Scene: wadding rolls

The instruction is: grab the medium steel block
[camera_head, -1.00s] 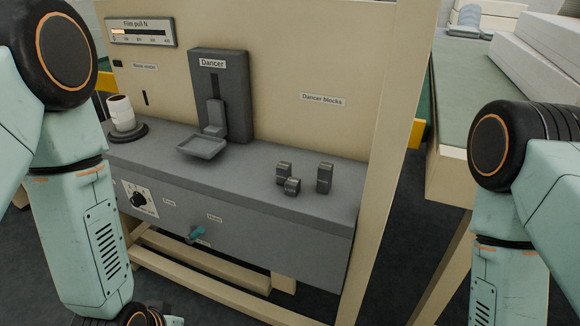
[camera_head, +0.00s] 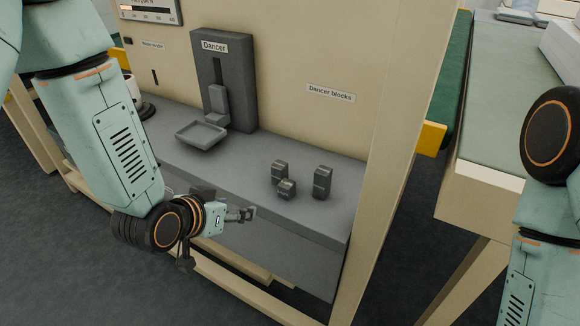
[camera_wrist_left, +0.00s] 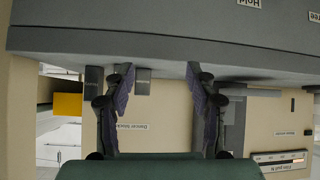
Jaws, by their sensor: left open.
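Three dark steel blocks stand on the grey shelf (camera_head: 240,178) in the head view. The tallest (camera_head: 322,182) is at the right, the smallest (camera_head: 286,189) is at the front, and the middle-sized one, which I take as the medium steel block (camera_head: 279,171), is at the back left. My left gripper (camera_head: 248,214) is open and empty by the shelf's front edge, apart from the blocks. The left wrist view is upside down; its open fingers (camera_wrist_left: 160,78) point toward the shelf, with the medium block (camera_wrist_left: 143,82) apparently beyond them. My right gripper is out of view.
The grey dancer stand (camera_head: 225,85) with its tray (camera_head: 201,134) is left of the blocks. A cream panel (camera_head: 300,55) rises behind the shelf, and a cream post (camera_head: 385,180) bounds it on the right. A bench (camera_head: 510,105) stands farther right.

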